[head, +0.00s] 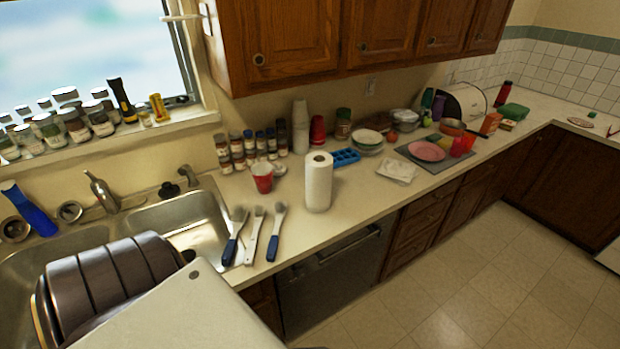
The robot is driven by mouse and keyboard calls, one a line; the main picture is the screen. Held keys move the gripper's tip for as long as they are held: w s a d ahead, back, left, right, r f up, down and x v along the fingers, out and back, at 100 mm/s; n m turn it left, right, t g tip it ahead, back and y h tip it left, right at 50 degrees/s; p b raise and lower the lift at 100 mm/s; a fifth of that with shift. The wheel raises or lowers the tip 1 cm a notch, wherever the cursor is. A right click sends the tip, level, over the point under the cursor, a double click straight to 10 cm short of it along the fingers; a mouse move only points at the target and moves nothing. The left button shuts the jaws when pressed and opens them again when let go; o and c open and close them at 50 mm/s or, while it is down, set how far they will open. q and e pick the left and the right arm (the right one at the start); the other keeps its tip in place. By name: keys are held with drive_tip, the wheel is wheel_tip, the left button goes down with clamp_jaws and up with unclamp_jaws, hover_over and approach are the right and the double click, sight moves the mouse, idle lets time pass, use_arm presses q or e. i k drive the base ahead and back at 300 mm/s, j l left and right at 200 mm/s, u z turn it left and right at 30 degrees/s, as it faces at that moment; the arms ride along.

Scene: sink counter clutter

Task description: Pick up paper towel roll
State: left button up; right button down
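The white paper towel roll (318,183) stands upright on the counter (340,212), in the middle of the head view. It is near the counter's front edge, above the dishwasher. Nothing touches it that I can see, and its front and top are unobstructed. Neither my left nor my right gripper shows in the head view, so I cannot see their positions or whether they are open.
Three brushes or spatulas (254,236) lie left of the roll, and a red cup (262,178) stands behind them. A blue tray (345,157) is behind right. Spice jars (248,148) line the wall. The sink (195,222) is left; wooden cabinets (290,40) hang above.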

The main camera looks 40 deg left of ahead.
sight(319, 165)
drive_tip(key=i+l+u, duration=0.2)
drive_tip(key=i+u, duration=0.2)
drive_tip(key=i+l+u, duration=0.3)
drive_tip(key=u, duration=0.15)
drive_tip(key=i+l+u, duration=0.25)
drive_tip(key=l, duration=0.15)
drive_tip(key=i+l+u, duration=0.3)
drive_tip(key=l, duration=0.15)
